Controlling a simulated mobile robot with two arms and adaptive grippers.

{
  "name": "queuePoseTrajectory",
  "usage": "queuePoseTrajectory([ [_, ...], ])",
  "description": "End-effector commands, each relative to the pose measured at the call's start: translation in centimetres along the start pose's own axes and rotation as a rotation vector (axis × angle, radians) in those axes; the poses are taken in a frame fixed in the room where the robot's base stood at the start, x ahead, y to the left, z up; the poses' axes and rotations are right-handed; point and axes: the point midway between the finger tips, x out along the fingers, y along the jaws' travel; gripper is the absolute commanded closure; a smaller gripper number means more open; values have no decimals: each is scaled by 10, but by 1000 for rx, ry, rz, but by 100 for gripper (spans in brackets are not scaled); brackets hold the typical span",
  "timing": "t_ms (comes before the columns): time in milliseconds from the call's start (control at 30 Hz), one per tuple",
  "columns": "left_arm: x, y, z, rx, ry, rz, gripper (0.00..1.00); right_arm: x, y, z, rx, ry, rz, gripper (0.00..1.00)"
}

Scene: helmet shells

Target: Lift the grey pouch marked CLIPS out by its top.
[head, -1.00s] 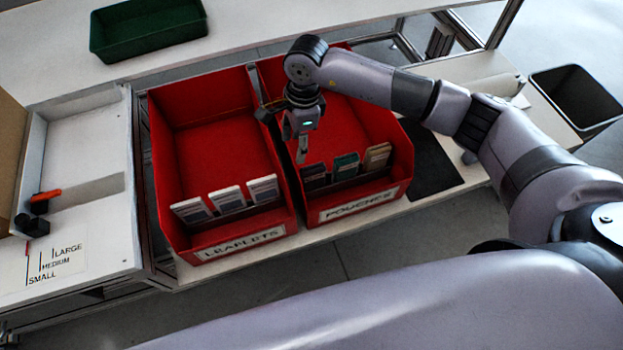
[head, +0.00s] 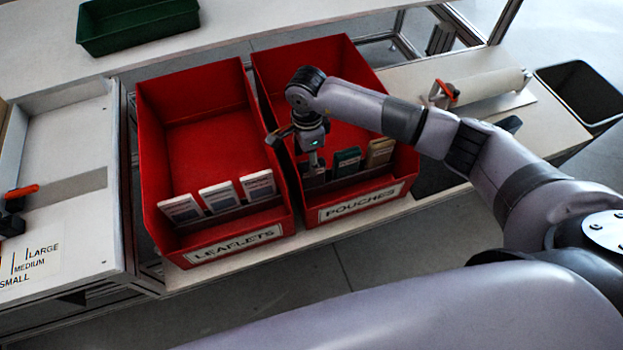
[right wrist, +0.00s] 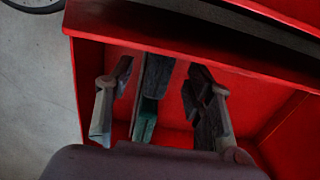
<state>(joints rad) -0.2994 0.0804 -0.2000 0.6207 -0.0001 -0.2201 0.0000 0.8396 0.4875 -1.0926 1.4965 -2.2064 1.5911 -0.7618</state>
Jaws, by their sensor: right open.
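The grey pouch (head: 315,179) stands at the left end of a row of pouches at the front of the red bin labelled POUCHES (head: 330,213). Its marking is too small to read, and my gripper partly covers its top. A green pouch (head: 346,163) and a tan pouch (head: 380,152) stand to its right. My right gripper (head: 311,160) points down just over the grey pouch, open. In the right wrist view its fingers (right wrist: 162,90) are spread, with pouch edges seen between them; I cannot tell which edge is the grey pouch's. My left gripper is not in view.
The red bin labelled LEAFLETS (head: 188,256) stands close on the left, with white leaflet packs (head: 219,197) at its front. A green tray (head: 137,24) lies on the rear table. A roll (head: 487,86) lies at right, beside a dark waste bin (head: 582,93). The POUCHES bin's back is clear.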

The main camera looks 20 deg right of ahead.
Motion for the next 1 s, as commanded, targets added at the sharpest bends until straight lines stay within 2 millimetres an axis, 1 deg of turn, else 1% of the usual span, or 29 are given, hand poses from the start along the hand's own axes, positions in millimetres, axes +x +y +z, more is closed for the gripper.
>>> queuePoseTrajectory([
  [200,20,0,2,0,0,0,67,34,0,-11,3,1,4,52],
  [233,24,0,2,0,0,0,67,40,0,-10,2,0,3,52],
  [333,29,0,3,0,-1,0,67,49,-1,-10,2,-1,1,52],
  [567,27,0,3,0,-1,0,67,48,-1,-10,2,0,0,52],
  [1000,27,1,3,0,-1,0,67,48,-1,-10,1,0,1,80],
])
